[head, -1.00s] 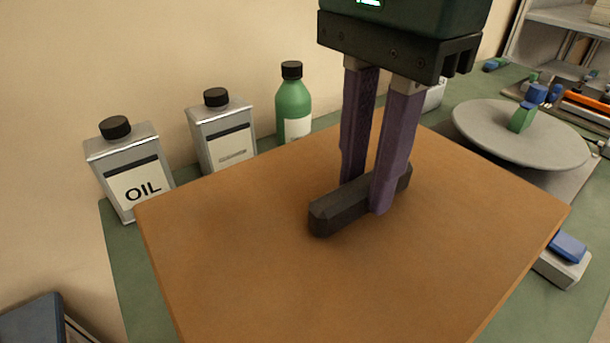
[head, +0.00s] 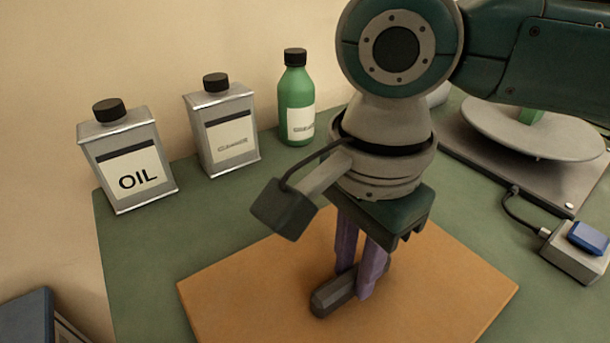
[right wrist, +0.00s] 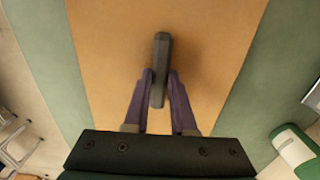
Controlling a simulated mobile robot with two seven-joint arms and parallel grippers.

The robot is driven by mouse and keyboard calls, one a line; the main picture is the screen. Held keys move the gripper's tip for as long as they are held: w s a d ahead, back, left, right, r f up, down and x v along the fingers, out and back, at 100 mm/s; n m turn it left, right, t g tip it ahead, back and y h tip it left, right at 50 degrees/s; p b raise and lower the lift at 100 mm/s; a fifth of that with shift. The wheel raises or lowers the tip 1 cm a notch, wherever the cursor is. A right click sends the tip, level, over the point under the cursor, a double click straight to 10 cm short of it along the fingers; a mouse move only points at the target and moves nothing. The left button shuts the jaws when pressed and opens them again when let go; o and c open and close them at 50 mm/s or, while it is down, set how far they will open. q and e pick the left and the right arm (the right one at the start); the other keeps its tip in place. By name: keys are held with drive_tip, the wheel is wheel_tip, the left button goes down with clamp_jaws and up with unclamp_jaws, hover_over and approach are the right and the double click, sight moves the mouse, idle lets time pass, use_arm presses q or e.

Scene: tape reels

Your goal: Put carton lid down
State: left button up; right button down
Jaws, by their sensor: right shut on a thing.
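The carton lid (head: 235,290) is a flat orange-brown board with a dark bar handle (head: 325,298) on top. In the head view it is at the lower middle, low over the green table; I cannot tell whether it touches the table. My right gripper (head: 360,285) comes down from above with its purple fingers on both sides of the handle, shut on it. In the right wrist view the lid (right wrist: 205,30) fills the middle and the handle (right wrist: 160,60) sits between the fingertips (right wrist: 160,85). My left gripper is not in view.
A tin marked OIL (head: 128,165), a second tin (head: 225,130) and a green bottle (head: 296,100) stand along the wall. A grey turntable disc (head: 510,135) is at the right, with a blue-button box (head: 580,252) in front. Green table (head: 150,235) is bare left of the lid.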

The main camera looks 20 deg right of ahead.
sight(354, 273)
drive_tip(key=shift+f, duration=0.1)
drive_tip(key=c, duration=0.7)
unclamp_jaws()
drive_tip(key=shift+c, duration=0.2)
wheel_tip(354, 273, up, 12)
drive_tip(key=p, duration=0.3)
drive_tip(key=s+f+n+t+y, duration=0.1)
drive_tip(key=s+f+n, duration=0.1)
drive_tip(key=n, duration=0.2)
drive_tip(key=s+a+f+n+t+y, duration=0.1)
drive_tip(key=s+f+n, duration=0.1)
drive_tip(key=s+n, duration=0.1)
drive_tip(key=s+a+f+n+t+y, duration=0.1)
drive_tip(key=s+f+n, duration=0.1)
drive_tip(key=n, duration=0.3)
drive_tip(key=shift+s+a+f, duration=0.25)
drive_tip(key=shift+s+f, duration=0.15)
drive_tip(key=shift+f, duration=0.15)
drive_tip(key=s+d+n+h, duration=0.1)
drive_tip(key=s+d, duration=0.1)
drive_tip(key=d, duration=0.1)
drive_tip(key=s+d+f+n+h, duration=0.1)
drive_tip(key=d, duration=0.2)
drive_tip(key=s+d+f+n, duration=0.1)
drive_tip(key=s+d+n, duration=0.1)
drive_tip(key=d, duration=0.1)
drive_tip(key=shift+s+d+t+h, duration=0.3)
drive_tip(key=shift+s+h, duration=0.05)
drive_tip(key=shift+h, duration=0.05)
drive_tip(key=shift+r, duration=0.1)
